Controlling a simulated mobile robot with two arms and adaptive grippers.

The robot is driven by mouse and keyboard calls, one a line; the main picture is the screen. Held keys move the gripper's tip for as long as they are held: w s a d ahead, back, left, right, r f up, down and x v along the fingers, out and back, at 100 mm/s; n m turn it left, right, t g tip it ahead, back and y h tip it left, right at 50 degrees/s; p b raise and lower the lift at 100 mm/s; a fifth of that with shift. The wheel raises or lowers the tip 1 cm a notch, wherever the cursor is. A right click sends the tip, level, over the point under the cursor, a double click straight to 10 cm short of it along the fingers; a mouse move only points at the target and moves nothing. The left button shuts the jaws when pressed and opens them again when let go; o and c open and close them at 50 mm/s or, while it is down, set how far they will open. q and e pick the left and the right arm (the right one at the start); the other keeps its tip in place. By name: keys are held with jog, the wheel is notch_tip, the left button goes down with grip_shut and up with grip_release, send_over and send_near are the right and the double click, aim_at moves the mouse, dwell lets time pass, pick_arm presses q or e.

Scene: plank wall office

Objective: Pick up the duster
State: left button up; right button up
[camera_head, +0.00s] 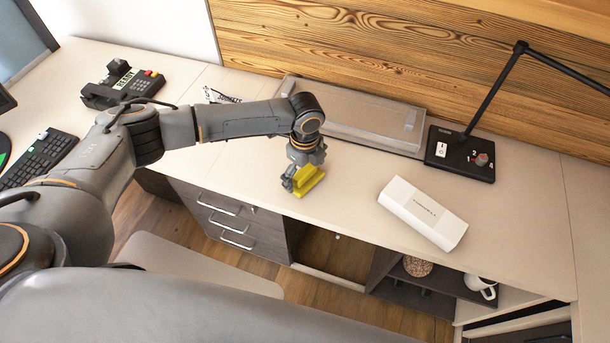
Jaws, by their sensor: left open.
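The duster (309,181) looks like a small yellow block near the front edge of the pale desk (345,190). My left gripper (298,180) points down right at it, with its jaws open. The fingers partly cover the duster's left side and top. I cannot tell whether they touch it or whether it lies fully between them. My right gripper is out of view.
A white box (422,213) lies right of the duster. A grey tray-like case (360,122) and a black lamp base (460,154) stand behind. A phone (121,84) and keyboard (38,157) are at left. Drawers (228,218) and open shelves lie below the edge.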

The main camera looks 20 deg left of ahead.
aim_at(305, 171)
pick_arm(q)
jog(key=shift+s, duration=0.15)
jog(key=c, duration=1.4)
jog(key=shift+c, duration=0.2)
jog(key=shift+r, duration=0.3)
notch_tip(305, 171, up, 3)
jog(key=shift+d+f+b, duration=0.1)
jog(key=shift+f+b, duration=0.05)
jog(key=shift+b, duration=0.35)
jog(key=s+d+r, duration=0.2)
jog(key=s+r, duration=0.3)
jog(key=s, duration=0.1)
jog(key=s+d+r, duration=0.3)
jog(key=s+r, duration=0.2)
jog(key=s, duration=0.2)
jog(key=a+r+n, duration=0.2)
jog(key=a+n, duration=0.2)
jog(key=n, duration=0.7)
jog(key=a+r+n, duration=0.2)
jog(key=a+n, duration=0.3)
jog(key=n, duration=0.6)
jog(key=shift+s+r+n+b, duration=0.35)
jog(key=shift+n+b, duration=0.05)
